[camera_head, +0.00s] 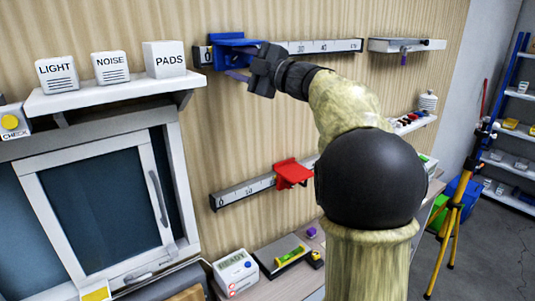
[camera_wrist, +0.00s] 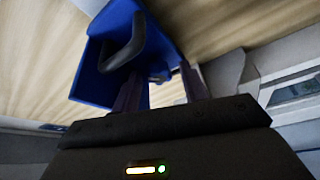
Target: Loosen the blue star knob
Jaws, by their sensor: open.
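A blue carriage (camera_head: 229,46) sits near the left end of the upper ruler rail (camera_head: 320,46) on the wall. It also fills the upper left of the wrist view (camera_wrist: 92,78), with a dark curved part (camera_wrist: 124,45) on it. I cannot clearly make out a star-shaped knob; my gripper hides part of the carriage's underside in the head view. My gripper (camera_head: 238,76) is just below and in front of the carriage. In the wrist view its two purplish fingers (camera_wrist: 160,82) are apart, close to the carriage's lower edge. Whether they touch it I cannot tell.
A red carriage (camera_head: 292,173) sits on a lower ruler rail (camera_head: 243,191). A shelf (camera_head: 110,97) with LIGHT, NOISE and PADS boxes is at left above a framed window (camera_head: 100,205). A yellow tripod (camera_head: 452,215) stands at right.

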